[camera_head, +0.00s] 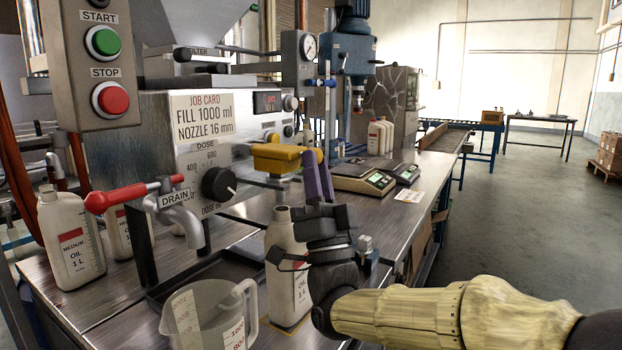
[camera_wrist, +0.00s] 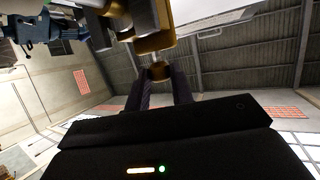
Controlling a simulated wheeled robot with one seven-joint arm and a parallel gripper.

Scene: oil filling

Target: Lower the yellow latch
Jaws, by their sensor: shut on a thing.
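The yellow latch (camera_head: 274,158) sticks out from the front of the filling machine, above a white oil bottle (camera_head: 287,268). My gripper (camera_head: 311,157) has purple fingers that point up at the right end of the latch. In the wrist view the yellow latch (camera_wrist: 153,43) is above my fingers, and my gripper (camera_wrist: 161,76) is shut on its rounded end. The fingers partly hide the latch's right end in the head view.
A clear measuring jug (camera_head: 207,318) stands at the front left of the bottle. A red drain handle (camera_head: 128,193) juts out at the left, and a black dose knob (camera_head: 219,184) is on the panel. Scales (camera_head: 364,180) stand behind my gripper. Open floor lies to the right.

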